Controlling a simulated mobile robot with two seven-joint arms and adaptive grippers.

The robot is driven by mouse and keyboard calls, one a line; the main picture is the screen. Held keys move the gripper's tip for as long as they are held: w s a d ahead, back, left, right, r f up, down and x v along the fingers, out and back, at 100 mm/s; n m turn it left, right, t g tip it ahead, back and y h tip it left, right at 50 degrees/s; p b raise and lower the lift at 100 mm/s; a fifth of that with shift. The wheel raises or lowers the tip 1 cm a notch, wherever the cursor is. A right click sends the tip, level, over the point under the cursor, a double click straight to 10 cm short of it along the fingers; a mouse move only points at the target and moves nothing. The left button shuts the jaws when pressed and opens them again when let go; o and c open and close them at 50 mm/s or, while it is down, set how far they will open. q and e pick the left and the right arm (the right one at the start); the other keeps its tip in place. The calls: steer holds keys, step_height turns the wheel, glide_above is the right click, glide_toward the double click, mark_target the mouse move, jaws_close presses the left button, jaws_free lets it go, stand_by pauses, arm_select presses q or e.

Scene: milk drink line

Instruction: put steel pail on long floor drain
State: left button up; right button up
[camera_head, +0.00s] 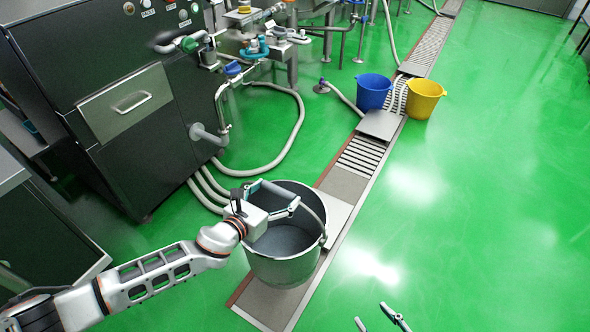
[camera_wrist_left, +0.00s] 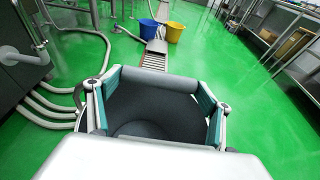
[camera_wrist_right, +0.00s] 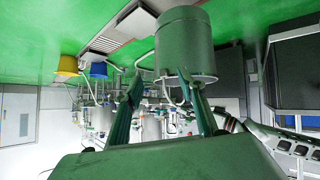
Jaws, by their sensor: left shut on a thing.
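The steel pail (camera_head: 285,268) is upright in the head view, its near side overlapping the lower end of the long floor drain (camera_head: 362,155). My left gripper (camera_head: 278,200) is at the pail's top, shut on its handle grip. In the left wrist view the grip (camera_wrist_left: 160,80) spans between the fingers, with the dark pail interior beneath. Whether the pail's base touches the floor or hangs above it is unclear. My right gripper (camera_head: 374,315) is at the bottom edge, open and empty; in the right wrist view the pail (camera_wrist_right: 185,45) shows beyond its fingers.
A blue bucket (camera_head: 373,92) and a yellow bucket (camera_head: 424,98) stand beside the drain farther up. Dark machine cabinets (camera_head: 120,110) and hoses (camera_head: 290,130) lie to the left. Green floor (camera_head: 480,200) to the right is clear.

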arm_select(q)
step_height(320, 180, down, 18)
steer(key=b, duration=1.1)
steer(key=shift+w+f+b, duration=0.2)
steer(key=shift+f+b, duration=0.05)
steer(key=shift+b, duration=0.05)
steer(key=o, duration=1.7)
steer(key=shift+s+a+f, duration=0.1)
steer(key=shift+s+f, duration=0.1)
steer(key=shift+f, duration=0.25)
steer(key=shift+c, duration=0.2)
steer(key=o, duration=0.4)
arm_select(e)
steer(key=w+a+r+m+t+y, duration=0.1)
steer(key=w+a+r+m+y, duration=0.1)
steer(key=a, duration=0.7)
steer(key=shift+a+r+m+t+y, duration=0.3)
steer(key=shift+r+m+y, duration=0.15)
steer(key=shift+m, duration=0.35)
arm_select(q)
steer(key=shift+s, duration=0.1)
arm_select(e)
steer(key=shift+w, duration=0.1)
